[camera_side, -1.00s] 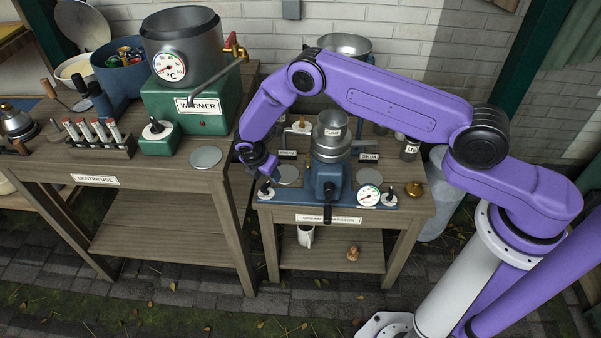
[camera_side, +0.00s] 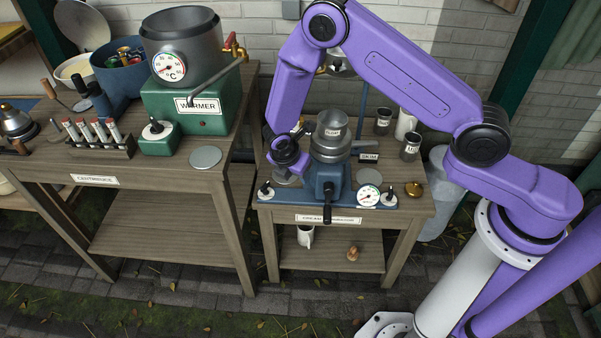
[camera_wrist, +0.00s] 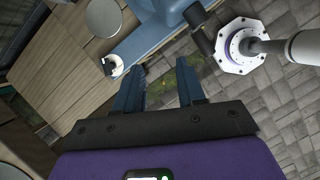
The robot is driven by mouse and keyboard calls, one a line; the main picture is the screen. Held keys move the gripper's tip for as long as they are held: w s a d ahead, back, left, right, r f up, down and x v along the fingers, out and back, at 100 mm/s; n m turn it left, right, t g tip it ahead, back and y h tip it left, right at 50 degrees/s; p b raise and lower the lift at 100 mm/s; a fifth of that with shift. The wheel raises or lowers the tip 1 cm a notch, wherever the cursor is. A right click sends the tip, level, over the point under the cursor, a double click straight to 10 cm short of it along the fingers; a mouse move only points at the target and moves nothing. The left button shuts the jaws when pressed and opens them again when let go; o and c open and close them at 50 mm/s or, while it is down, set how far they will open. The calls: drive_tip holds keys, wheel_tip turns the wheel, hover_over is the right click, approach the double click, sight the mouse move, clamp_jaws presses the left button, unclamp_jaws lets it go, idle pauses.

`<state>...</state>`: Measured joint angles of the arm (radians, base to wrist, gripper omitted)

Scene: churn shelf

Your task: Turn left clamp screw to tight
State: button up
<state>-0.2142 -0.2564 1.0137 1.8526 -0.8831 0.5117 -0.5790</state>
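The left clamp screw (camera_side: 265,190) is a small black knob on a white disc, at the left end of the cream separator's blue base plate (camera_side: 345,203). It also shows in the wrist view (camera_wrist: 113,66), left of my fingers and apart from them. The right clamp screw (camera_side: 388,199) is at the other end, beside a round gauge (camera_side: 368,195). My gripper (camera_wrist: 160,88) is open, with nothing between its fingers. In the side view it is just right of and behind the left clamp screw, close to the separator body; its fingertips are hard to make out there.
The blue separator body (camera_side: 325,180) with its black front handle (camera_side: 327,212) stands close to my gripper. A grey round plate (camera_wrist: 103,17) lies near the screw. The centrifuge table (camera_side: 95,180) with the green warmer (camera_side: 190,117) is to the left.

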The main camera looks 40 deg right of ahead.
drive_tip(key=shift+s+d+r, duration=0.1)
drive_tip(key=shift+s+r, duration=0.2)
drive_tip(key=shift+s, duration=0.35)
